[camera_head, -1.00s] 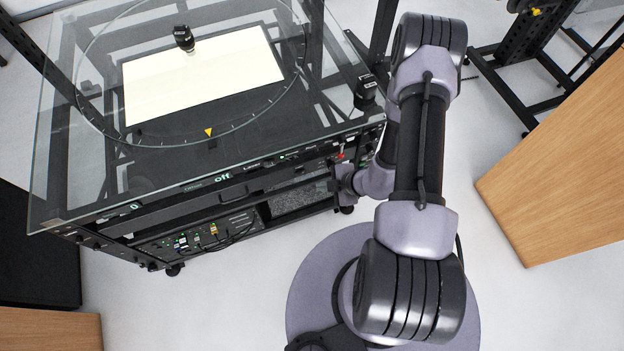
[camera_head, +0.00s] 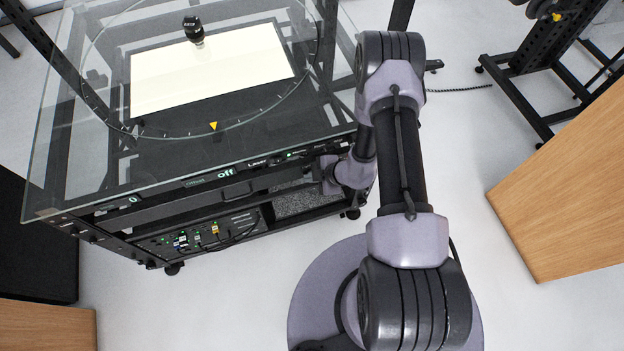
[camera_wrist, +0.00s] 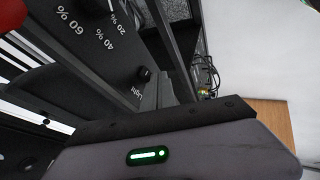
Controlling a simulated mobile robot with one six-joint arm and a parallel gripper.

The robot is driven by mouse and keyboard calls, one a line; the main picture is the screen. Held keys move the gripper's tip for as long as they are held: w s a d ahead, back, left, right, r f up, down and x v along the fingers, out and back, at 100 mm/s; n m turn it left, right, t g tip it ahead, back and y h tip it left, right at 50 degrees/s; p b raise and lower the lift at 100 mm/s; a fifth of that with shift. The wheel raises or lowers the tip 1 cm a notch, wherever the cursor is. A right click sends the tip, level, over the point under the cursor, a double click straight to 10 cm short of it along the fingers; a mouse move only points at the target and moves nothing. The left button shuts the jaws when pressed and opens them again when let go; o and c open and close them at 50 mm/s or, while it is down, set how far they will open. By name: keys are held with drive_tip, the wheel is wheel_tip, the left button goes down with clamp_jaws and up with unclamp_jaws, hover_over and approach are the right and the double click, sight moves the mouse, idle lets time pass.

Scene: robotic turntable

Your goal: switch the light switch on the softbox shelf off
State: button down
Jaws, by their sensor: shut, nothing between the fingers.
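The light switch (camera_wrist: 143,74) is a small black toggle or knob on a dark panel, beside the word "Light", in the wrist view. I cannot tell its position. A percent dial (camera_wrist: 95,5) sits above it to the left. The softbox shelf's dark front (camera_head: 228,187) lies under the glass top in the head view; the switch cannot be made out there. My gripper (camera_head: 328,175) is at the right part of that front, dark and partly hidden by my wrist. It is shut and holds nothing. Its contact with the panel cannot be told.
The glass top (camera_head: 75,192) overhangs the front, with a bright white panel (camera_head: 210,70) under it. A red part (camera_wrist: 10,14) shows at the wrist view's upper left. Cables and connectors (camera_head: 213,236) sit lower.

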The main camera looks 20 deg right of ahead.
drive_tip(key=shift+w+a, duration=0.15)
drive_tip(key=shift+w, duration=0.15)
drive_tip(key=shift+a+r, duration=0.1)
drive_tip(key=shift+a, duration=0.1)
drive_tip(key=shift+a, duration=0.6)
drive_tip(key=shift+s, duration=0.1)
